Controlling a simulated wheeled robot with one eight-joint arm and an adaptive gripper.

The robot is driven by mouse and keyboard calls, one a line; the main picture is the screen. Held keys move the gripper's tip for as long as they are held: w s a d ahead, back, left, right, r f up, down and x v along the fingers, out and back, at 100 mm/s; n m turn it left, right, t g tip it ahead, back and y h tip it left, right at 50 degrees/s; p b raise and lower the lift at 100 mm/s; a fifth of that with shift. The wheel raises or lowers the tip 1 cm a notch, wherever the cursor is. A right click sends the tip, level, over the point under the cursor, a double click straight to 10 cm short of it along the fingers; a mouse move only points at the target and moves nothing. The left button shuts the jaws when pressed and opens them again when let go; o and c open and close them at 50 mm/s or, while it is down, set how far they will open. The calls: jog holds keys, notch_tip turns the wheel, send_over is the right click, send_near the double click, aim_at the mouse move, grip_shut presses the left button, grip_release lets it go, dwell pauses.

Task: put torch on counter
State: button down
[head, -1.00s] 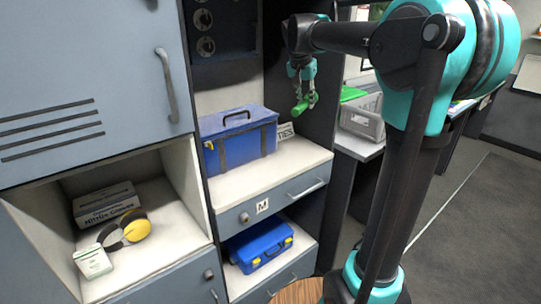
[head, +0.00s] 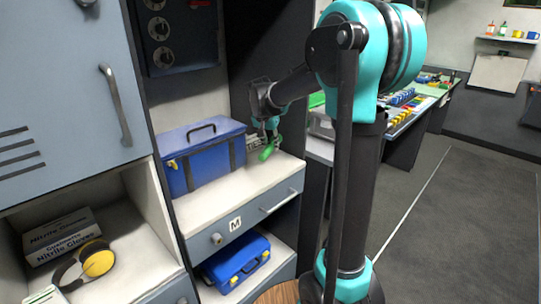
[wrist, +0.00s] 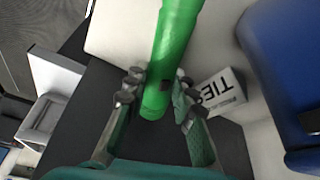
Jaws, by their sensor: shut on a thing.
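The torch (head: 267,153) is a green cylinder held in my gripper (head: 268,140). In the wrist view the torch (wrist: 172,55) runs from the top edge down between the two fingers of my gripper (wrist: 157,88), which are shut on it. The white counter (head: 235,186) lies above a drawer marked M. The torch is at the counter's right end, low beside the blue toolbox; I cannot tell whether it touches the surface. The counter (wrist: 115,28) also shows behind the torch in the wrist view.
A blue toolbox (head: 204,155) stands on the counter, left of the torch. A box marked TIES (wrist: 222,92) sits close to my gripper's right finger. A dark cabinet panel rises behind. A blue case (head: 236,262) lies on the shelf below. The counter's front is clear.

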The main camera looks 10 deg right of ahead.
aim_at(271, 162)
jog(key=shift+f, duration=2.35)
jog(key=shift+f, duration=0.15)
jog(key=c, duration=1.3)
grip_release()
jog(key=v, duration=1.2)
jog(key=shift+s, duration=0.1)
jog(key=s+d+f+n, duration=0.2)
jog(key=s+f, duration=0.5)
jog(key=s, duration=0.2)
jog(key=s+d+f+n+y, duration=0.1)
jog(key=s+d+f+n, duration=0.1)
jog(key=s+f, duration=0.5)
jog(key=s+d+f+n+y, duration=0.1)
jog(key=s+d+f+n, duration=0.1)
jog(key=s+f, duration=0.5)
jog(key=shift+s+d+f, duration=0.1)
jog(key=shift+s+f, duration=0.05)
jog(key=shift+s, duration=0.75)
jog(key=shift+s+d+f, duration=0.1)
jog(key=shift+s+f, duration=0.05)
jog(key=shift+s, duration=0.75)
